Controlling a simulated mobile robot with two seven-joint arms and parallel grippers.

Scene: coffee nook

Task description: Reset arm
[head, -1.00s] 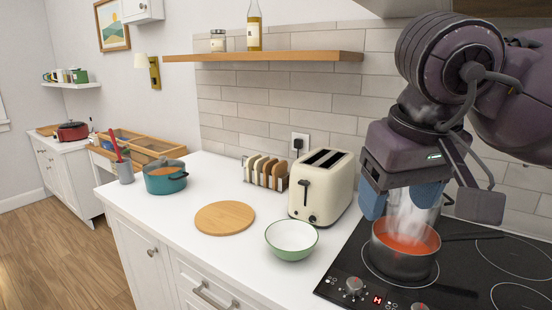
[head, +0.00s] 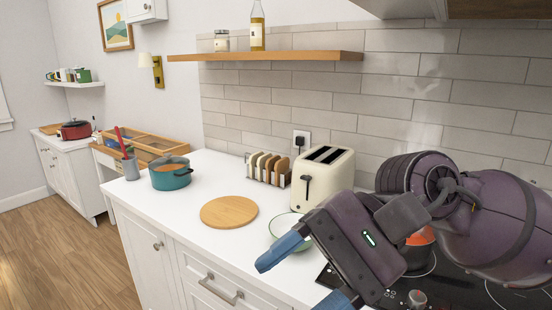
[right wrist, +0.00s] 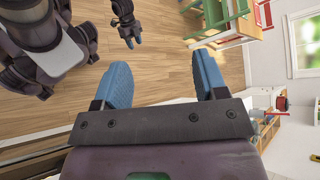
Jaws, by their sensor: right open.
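My right gripper (head: 308,277) is at the lower right of the head view, in front of the counter's edge and pointing down-left. Its blue fingers are apart with nothing between them. In the right wrist view the two fingers (right wrist: 166,88) are spread over bare wooden floor. My left gripper (right wrist: 133,40) shows small at the top of the right wrist view; its jaw state is too small to tell. It is not in the head view.
A white and green bowl (head: 283,228) lies just behind my right fingers. The stove (head: 425,285) holds a pot of red contents (head: 419,249), mostly hidden by my arm. A toaster (head: 326,178), round board (head: 229,211) and teal pot (head: 170,173) stand on the counter.

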